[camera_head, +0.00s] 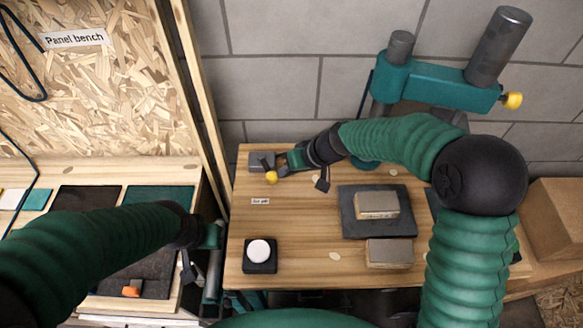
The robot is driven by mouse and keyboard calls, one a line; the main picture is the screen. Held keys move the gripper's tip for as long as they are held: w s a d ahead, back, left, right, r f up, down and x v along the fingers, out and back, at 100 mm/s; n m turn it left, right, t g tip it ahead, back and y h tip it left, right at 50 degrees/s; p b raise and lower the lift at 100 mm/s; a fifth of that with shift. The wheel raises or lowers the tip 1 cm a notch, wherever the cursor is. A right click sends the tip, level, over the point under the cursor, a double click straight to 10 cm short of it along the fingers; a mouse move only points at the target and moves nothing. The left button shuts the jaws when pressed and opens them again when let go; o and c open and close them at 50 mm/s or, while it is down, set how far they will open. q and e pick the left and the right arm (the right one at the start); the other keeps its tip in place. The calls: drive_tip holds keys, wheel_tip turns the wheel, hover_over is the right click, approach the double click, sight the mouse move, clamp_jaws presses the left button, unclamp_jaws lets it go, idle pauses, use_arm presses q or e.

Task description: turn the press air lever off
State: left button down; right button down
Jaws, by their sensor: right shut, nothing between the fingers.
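The press air lever shows as a small grey block (262,160) with a yellow knob (271,178), at the back left corner of the wooden table. The knob points toward the front of the table. My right gripper (284,168) is shut and empty, just right of the block and knob. Whether it touches the lever cannot be told. My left gripper (188,270) hangs low between the panel bench and the table, far from the lever; its fingers are too small and dark to read.
The table (310,220) holds a small label (260,202), a black box with a white button (259,251), a dark mat (352,226) with a block (377,205), and another block (389,253). A teal press (435,85) stands behind. A cardboard box (555,220) is right.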

sight(268, 181)
drive_tip(key=shift+s+a+m+t+h, duration=0.3)
drive_tip(key=shift+s+a+m+t, duration=0.1)
drive_tip(key=shift+s+a+m, duration=0.3)
drive_tip(key=shift+s+a+m+t+h, duration=0.15)
drive_tip(key=shift+a+m+t, duration=0.05)
drive_tip(key=shift+a+m, duration=0.25)
drive_tip(key=shift+s+a+m+t+h, duration=0.2)
drive_tip(key=shift+a+m, duration=0.1)
drive_tip(key=shift+m, duration=0.25)
drive_tip(key=shift+s+a, duration=0.15)
drive_tip(key=shift+a, duration=0.3)
